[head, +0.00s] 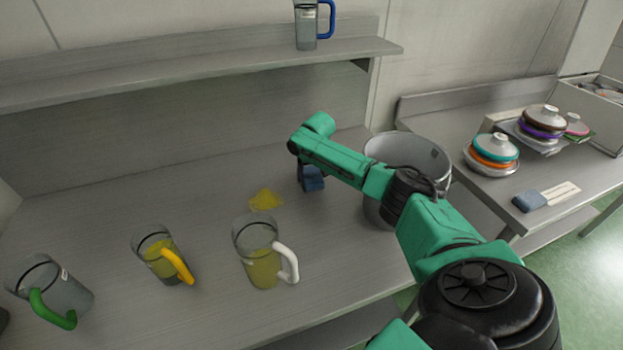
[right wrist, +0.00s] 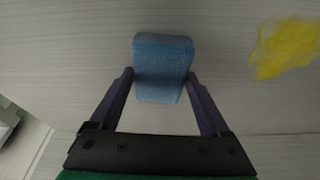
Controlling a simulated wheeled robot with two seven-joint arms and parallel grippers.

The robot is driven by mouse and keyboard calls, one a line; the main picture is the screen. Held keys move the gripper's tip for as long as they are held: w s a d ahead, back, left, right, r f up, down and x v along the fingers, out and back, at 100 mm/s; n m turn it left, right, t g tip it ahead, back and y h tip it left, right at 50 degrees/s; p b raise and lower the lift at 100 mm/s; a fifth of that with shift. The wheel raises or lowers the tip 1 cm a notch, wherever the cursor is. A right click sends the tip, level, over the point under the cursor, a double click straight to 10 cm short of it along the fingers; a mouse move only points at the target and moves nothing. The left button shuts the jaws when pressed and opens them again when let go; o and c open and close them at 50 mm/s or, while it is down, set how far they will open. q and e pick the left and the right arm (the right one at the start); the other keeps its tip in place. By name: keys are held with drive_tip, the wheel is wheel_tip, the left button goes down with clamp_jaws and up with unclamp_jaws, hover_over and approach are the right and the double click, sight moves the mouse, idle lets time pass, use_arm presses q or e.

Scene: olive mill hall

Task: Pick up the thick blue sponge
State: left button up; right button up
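The thick blue sponge (head: 314,184) is at the middle of the steel table, left of a large metal pot. It also shows in the right wrist view (right wrist: 163,60) as a light blue block between my finger tips. My right gripper (head: 303,166) points down over it. In the wrist view its two dark fingers (right wrist: 160,74) meet the sponge's left and right sides with no clear gap, so it looks shut on it. Whether the sponge is clear of the table is hard to tell. My left gripper is out of view.
Jugs with white (head: 262,262), yellow (head: 157,260) and green (head: 62,290) handles stand in front. The metal pot (head: 425,150) is close right. A shelf (head: 200,75) runs behind.

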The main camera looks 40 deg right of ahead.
sight(312, 176)
drive_tip(key=c, duration=0.4)
drive_tip(key=shift+r+b, duration=0.1)
drive_tip(key=shift+b, duration=0.3)
wheel_tip(312, 176, up, 20)
drive_tip(key=shift+r+b, duration=0.15)
drive_tip(key=shift+b, duration=0.15)
